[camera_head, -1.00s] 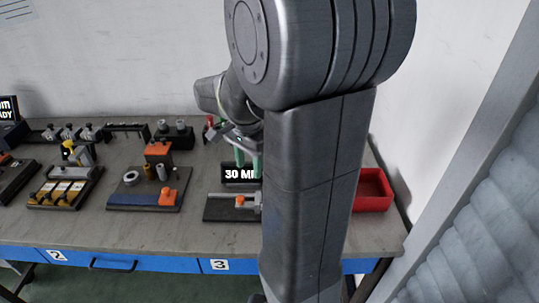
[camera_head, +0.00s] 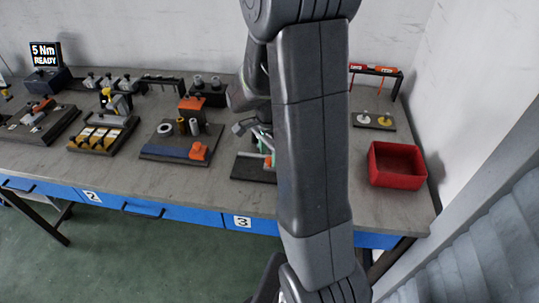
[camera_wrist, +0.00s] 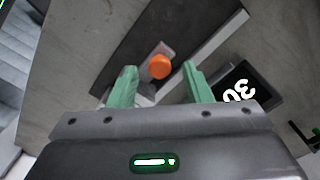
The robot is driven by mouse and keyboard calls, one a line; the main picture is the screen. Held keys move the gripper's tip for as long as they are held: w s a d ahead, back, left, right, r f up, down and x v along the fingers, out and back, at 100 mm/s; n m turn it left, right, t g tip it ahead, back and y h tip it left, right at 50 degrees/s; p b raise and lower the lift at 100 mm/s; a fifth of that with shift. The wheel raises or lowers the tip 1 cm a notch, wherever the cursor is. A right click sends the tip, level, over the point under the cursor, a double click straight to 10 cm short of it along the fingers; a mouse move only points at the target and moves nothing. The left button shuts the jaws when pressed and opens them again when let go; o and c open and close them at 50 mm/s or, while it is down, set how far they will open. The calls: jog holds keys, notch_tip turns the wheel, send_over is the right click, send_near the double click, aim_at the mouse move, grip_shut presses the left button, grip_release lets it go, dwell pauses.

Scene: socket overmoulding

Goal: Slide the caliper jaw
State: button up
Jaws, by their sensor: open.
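The caliper jaw is a small grey slider with an orange knob (camera_wrist: 160,66), seen between my green fingertips in the wrist view. It sits on a light rail over a dark base plate (camera_wrist: 130,45). In the head view the dark base (camera_head: 250,170) shows at station 3, but my arm hides most of the caliper. My gripper (camera_wrist: 160,80) is open, with one finger on each side of the knob in the picture. I cannot tell whether the fingers touch anything. The display (camera_wrist: 245,92) beside the caliper shows a partly visible "30".
A red bin (camera_head: 397,166) stands at the right of the table, with a small plate of white and yellow parts (camera_head: 373,121) behind it. A blue-and-black fixture (camera_head: 180,145) lies left of the caliper.

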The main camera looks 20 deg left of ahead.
jog(key=shift+f, duration=0.55)
grip_shut()
jog(key=shift+s+a, duration=0.2)
jog(key=shift+a, duration=0.65)
jog(key=shift+s+a, duration=0.15)
jog(key=shift+a, duration=0.65)
grip_release()
jog(key=shift+a, duration=0.15)
